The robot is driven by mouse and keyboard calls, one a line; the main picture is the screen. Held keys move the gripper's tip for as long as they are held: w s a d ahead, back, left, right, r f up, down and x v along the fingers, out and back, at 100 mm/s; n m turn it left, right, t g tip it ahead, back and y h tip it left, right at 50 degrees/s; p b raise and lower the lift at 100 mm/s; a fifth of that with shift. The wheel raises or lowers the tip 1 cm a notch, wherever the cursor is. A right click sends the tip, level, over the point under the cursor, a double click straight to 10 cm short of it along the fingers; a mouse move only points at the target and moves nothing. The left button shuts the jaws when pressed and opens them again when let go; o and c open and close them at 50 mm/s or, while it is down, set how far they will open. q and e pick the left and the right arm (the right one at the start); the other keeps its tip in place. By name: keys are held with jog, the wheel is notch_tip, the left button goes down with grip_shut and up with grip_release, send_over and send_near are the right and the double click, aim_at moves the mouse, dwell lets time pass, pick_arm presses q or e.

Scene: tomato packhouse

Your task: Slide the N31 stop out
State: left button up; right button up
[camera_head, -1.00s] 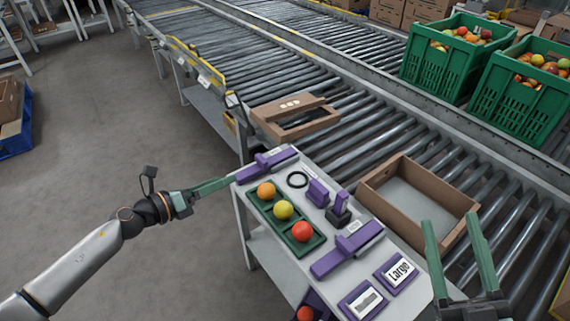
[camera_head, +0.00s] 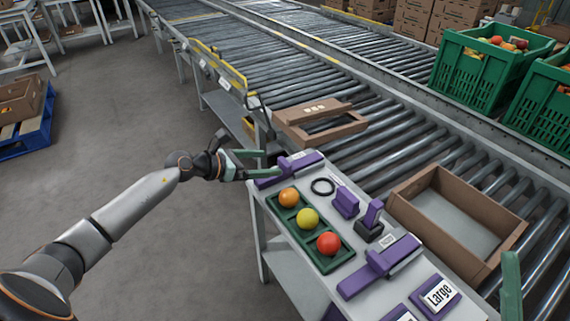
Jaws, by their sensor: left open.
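Two purple sliding pieces lie on the grey table: a far purple slide (camera_head: 290,168) at its left end and a near purple slide (camera_head: 365,280) towards the front. Each carries a small pale label, too small to read, so I cannot tell which is the N31 stop. My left gripper (camera_head: 262,163) is open, at the outer end of the far slide, its green fingers apart. I cannot tell whether they touch it. Only one green finger of my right gripper (camera_head: 511,285) shows, at the lower right edge.
A green tray (camera_head: 291,227) holds an orange, a yellow and a red tomato. A cardboard box (camera_head: 485,213) and a brown frame (camera_head: 318,122) sit on the rollers.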

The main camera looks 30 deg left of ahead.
aim_at(282, 162)
pick_arm(q)
jog(key=b+x, duration=0.1)
jog(key=x, duration=0.6)
jog(key=shift+b, duration=0.3)
jog(key=shift+c, duration=0.2)
grip_shut()
dwell(0.4)
